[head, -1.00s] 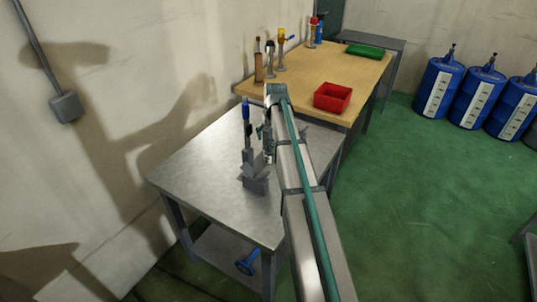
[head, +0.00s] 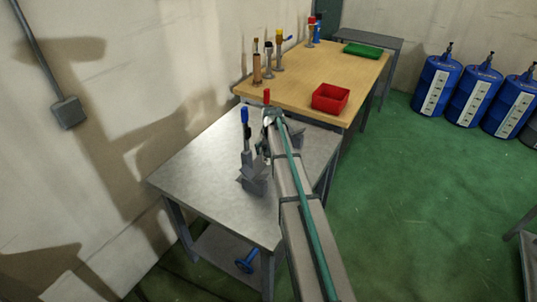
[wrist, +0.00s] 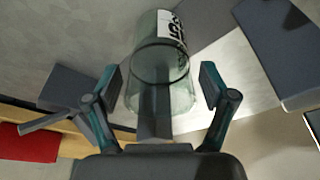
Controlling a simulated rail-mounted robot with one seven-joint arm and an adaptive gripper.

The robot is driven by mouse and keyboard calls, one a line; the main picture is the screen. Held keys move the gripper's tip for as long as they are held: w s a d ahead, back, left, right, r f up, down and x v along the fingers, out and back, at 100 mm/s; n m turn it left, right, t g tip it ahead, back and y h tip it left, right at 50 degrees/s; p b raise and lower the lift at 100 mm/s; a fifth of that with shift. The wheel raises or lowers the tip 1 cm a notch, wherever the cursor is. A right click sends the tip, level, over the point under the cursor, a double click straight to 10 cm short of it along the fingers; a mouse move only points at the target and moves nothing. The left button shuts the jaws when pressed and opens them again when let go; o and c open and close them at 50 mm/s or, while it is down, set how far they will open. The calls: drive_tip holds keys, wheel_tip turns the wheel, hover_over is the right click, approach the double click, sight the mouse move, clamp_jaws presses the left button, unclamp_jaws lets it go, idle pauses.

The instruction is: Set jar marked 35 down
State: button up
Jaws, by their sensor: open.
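The clear glass jar (wrist: 160,80) has a white label (wrist: 172,28) with dark, partly cut-off digits that look like 35. In the wrist view it sits between the spread fingers of my gripper (wrist: 160,86), with a gap on each side. A grey bar shows through and below the glass. I cannot tell exactly what the jar rests on. In the head view my arm end is over the far part of the grey metal table (head: 200,165), and the arm hides most of the jar's area.
A blue-topped tool with a grey angular block (head: 254,180) stands left of my arm. The wooden table (head: 305,82) behind holds a red bin (head: 331,98), a green tray (head: 362,50) and several upright tools. The left part of the metal table is clear.

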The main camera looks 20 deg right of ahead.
drive_tip(key=shift+f, duration=0.1)
drive_tip(key=c, duration=1.4)
